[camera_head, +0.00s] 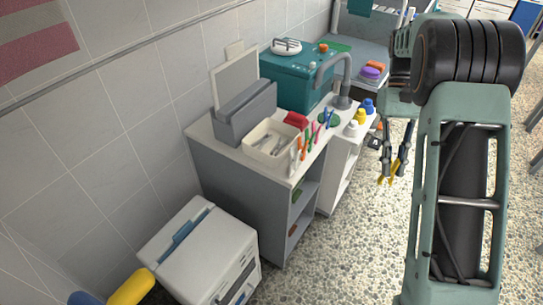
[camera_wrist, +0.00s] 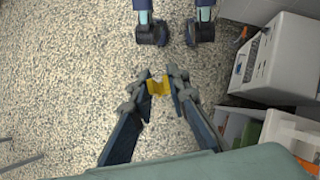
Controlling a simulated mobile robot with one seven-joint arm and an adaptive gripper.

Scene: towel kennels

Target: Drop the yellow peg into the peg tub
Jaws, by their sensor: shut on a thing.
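My gripper (camera_head: 392,160) hangs over the floor to the right of the counter, apart from it and pointing down. Its jaws are shut on the yellow peg (camera_wrist: 158,89), which sits between the fingertips in the wrist view. Yellow bits of the peg (camera_head: 381,180) show at the fingertips in the head view. A cream open tub (camera_head: 262,153), seemingly the peg tub, stands on the counter, left of my gripper. It holds some greyish things that I cannot make out. The tub is not clearly identifiable in the wrist view.
Several coloured pegs (camera_head: 308,142) stand along the counter's front edge beside the tub. A grey rack (camera_head: 245,115), a teal box (camera_head: 290,80) and a tap (camera_head: 345,80) stand behind. Small bottles (camera_head: 360,117) stand at right. A white machine (camera_head: 200,250) stands below left. The pebbled floor (camera_head: 340,250) is clear.

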